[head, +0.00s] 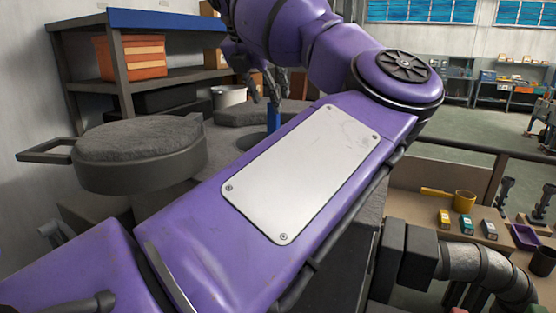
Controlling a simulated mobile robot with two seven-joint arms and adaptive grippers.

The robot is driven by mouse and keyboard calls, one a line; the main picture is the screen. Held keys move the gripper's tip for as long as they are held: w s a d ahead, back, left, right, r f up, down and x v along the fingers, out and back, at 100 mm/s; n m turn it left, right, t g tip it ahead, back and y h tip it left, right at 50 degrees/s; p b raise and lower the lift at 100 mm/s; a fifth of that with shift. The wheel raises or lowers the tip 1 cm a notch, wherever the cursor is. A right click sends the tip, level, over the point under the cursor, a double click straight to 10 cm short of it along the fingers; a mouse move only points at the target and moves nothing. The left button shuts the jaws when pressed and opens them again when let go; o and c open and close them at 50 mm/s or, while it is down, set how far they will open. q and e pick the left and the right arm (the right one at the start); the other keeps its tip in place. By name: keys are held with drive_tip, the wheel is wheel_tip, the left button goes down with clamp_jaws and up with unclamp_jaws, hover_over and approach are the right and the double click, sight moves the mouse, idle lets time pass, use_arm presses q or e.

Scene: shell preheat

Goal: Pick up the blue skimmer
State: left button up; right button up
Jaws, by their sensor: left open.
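A blue upright piece (273,117), which looks like part of the blue skimmer, stands at the grey worktop just beyond my left forearm. Its lower part is partly hidden by the forearm, and no skimmer head can be made out. My left gripper (268,92) is open and points down, with its dark fingers close above the blue piece. I cannot tell whether they touch it. My purple left arm crosses the middle of the head view and hides much of the worktop. My right gripper is not in view.
A round grey vessel (140,155) with a side handle stands at left. A white pot (230,96) is behind it. A shelf (125,80) bears an orange crate (143,57). At right, a wooden bench (415,207) holds a yellow ladle-like cup (464,200) and small boxes.

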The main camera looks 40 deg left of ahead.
use_arm(q)
drive_tip(key=shift+w+f, duration=0.25)
drive_tip(key=shift+f, duration=0.4)
drive_tip(key=p+x, duration=0.1)
drive_tip(key=x, duration=0.4)
drive_tip(key=shift+w+a, duration=0.15)
drive_tip(key=shift+w, duration=0.05)
clamp_jaws()
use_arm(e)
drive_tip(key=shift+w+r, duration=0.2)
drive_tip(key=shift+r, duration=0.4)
use_arm(q)
drive_tip(key=shift+r, duration=0.1)
